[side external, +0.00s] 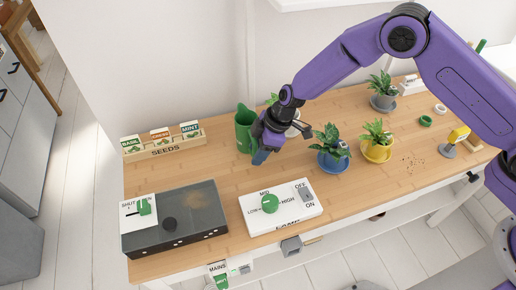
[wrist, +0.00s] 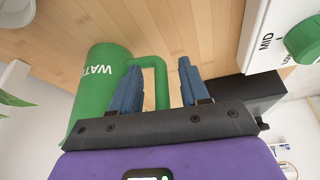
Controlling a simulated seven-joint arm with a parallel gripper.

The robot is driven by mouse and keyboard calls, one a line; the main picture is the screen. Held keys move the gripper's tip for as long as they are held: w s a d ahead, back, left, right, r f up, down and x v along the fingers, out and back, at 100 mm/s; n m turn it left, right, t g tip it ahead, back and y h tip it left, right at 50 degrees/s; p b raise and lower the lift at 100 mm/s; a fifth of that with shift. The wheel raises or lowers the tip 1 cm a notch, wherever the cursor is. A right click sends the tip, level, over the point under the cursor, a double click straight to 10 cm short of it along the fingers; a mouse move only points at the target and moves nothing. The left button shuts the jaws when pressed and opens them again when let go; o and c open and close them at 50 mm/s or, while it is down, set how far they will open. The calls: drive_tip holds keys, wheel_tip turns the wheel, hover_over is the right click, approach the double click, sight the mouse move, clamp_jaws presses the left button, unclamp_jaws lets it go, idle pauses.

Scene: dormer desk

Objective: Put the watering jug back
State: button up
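The green watering jug (side external: 243,130) stands upright on the desk near the back edge, left of my gripper (side external: 262,152) in the side view. The fingers are apart, with a visible gap on each side of the handle. The lower handle is hidden behind the gripper body.
A blue-potted plant (side external: 331,160) stands right of my gripper, with a yellow-potted plant (side external: 376,150) beyond. A lamp control box (side external: 281,207) and dark panel (side external: 175,217) lie in front. A seeds rack (side external: 165,147) stands left. Desk between rack and jug is clear.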

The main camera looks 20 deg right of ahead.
drive_tip(key=shift+r, duration=0.1)
drive_tip(key=v, duration=1.2)
drive_tip(key=shift+s+r, duration=0.1)
drive_tip(key=s+d+r+m+h, duration=0.1)
drive_tip(key=s+d+r, duration=0.2)
drive_tip(key=s+d, duration=0.6)
drive_tip(key=s+d+r+m+h, duration=0.1)
drive_tip(key=s+d+r, duration=0.3)
drive_tip(key=s+d, duration=0.5)
drive_tip(key=s+d+r+m+g+h, duration=0.1)
drive_tip(key=s+d+r, duration=0.3)
drive_tip(key=s+d, duration=0.5)
drive_tip(key=s+h, duration=0.1)
drive_tip(key=s, duration=0.3)
drive_tip(key=shift+s, duration=0.3)
